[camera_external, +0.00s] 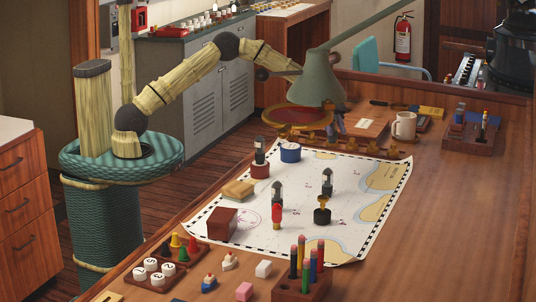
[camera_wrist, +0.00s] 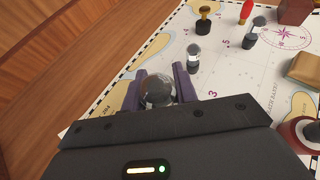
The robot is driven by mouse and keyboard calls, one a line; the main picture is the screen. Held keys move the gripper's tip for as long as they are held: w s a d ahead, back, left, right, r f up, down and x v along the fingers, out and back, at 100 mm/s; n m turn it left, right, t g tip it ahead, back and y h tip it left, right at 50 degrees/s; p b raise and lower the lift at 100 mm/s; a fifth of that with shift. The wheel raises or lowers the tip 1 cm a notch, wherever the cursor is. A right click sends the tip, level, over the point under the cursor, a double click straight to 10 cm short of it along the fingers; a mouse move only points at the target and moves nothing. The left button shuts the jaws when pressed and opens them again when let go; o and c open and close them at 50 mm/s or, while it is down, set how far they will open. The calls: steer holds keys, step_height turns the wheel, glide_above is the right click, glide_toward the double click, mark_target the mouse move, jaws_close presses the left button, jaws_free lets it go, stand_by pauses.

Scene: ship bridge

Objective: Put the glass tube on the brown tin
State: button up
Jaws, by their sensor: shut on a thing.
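My gripper (camera_external: 338,125) is at the far edge of the chart, beside the green lamp shade. In the wrist view its purple fingers (camera_wrist: 160,78) are shut on a clear glass tube (camera_wrist: 157,92), seen mostly from its rounded top. The tube's lower part is hidden. A round red-brown tin (camera_external: 260,171), likely the brown tin, sits on the chart's left side with a dark glass piece (camera_external: 260,151) on top. It shows at the lower right of the wrist view (camera_wrist: 296,135), apart from my gripper.
Two similar glass pieces (camera_external: 327,182) (camera_external: 278,190) stand on the chart. A blue tin (camera_external: 290,153), tan block (camera_external: 239,191), brown box (camera_external: 222,224), red-topped piece (camera_external: 277,215) and black stamp (camera_external: 322,214) stand around. The lamp (camera_external: 319,80) overhangs the far edge.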

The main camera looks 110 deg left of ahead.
steer(key=d+r+m+g+h, duration=0.2)
steer(key=d+m+g, duration=0.1)
steer(key=d, duration=1.3)
steer(key=s+d+r+m+g+p, duration=0.1)
steer(key=s+d, duration=0.4)
steer(key=d, duration=0.5)
steer(key=s+d+r+m+g, duration=0.1)
steer(key=s+d+m+g, duration=0.2)
steer(key=d, duration=0.8)
steer(key=s+d+m+g+p, duration=0.1)
steer(key=s+d+m+g, duration=0.2)
steer(key=s+d, duration=0.4)
steer(key=d+g, duration=0.1)
steer(key=d, duration=0.3)
steer(key=shift+s+r+h+p, duration=0.3)
steer(key=shift+r+p, duration=0.05)
steer(key=shift+r, duration=0.05)
glide_above(218, 217)
step_height(218, 217, down, 6)
steer(key=shift+f+p, duration=0.1)
steer(key=shift+p, duration=0.3)
steer(key=shift+f+p, duration=0.3)
steer(key=shift+f, duration=1.6)
